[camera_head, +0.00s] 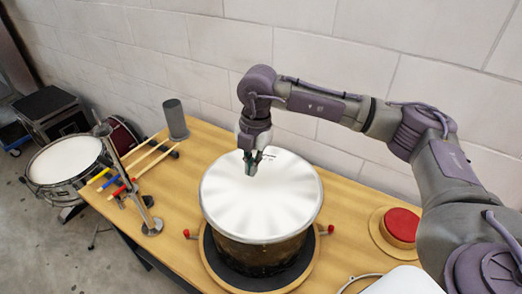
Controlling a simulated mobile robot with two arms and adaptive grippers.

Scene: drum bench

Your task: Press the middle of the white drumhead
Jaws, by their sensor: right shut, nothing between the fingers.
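The drum on the bench has a round white drumhead (262,205) facing up, with a dark shell below its rim. My right gripper (251,172) reaches in from the right and points down over the far part of the drumhead, behind its middle. Its fingers are shut with nothing between them. I cannot tell whether the fingertips touch the drumhead or hover just above it. My left gripper does not show.
The wooden bench (340,203) has a red button (402,225) to the right of the drum. Drumsticks (133,172), a metal stand (150,222) and a grey cylinder (175,119) are at the left. A snare drum (66,160) stands beyond the bench. A wall is behind.

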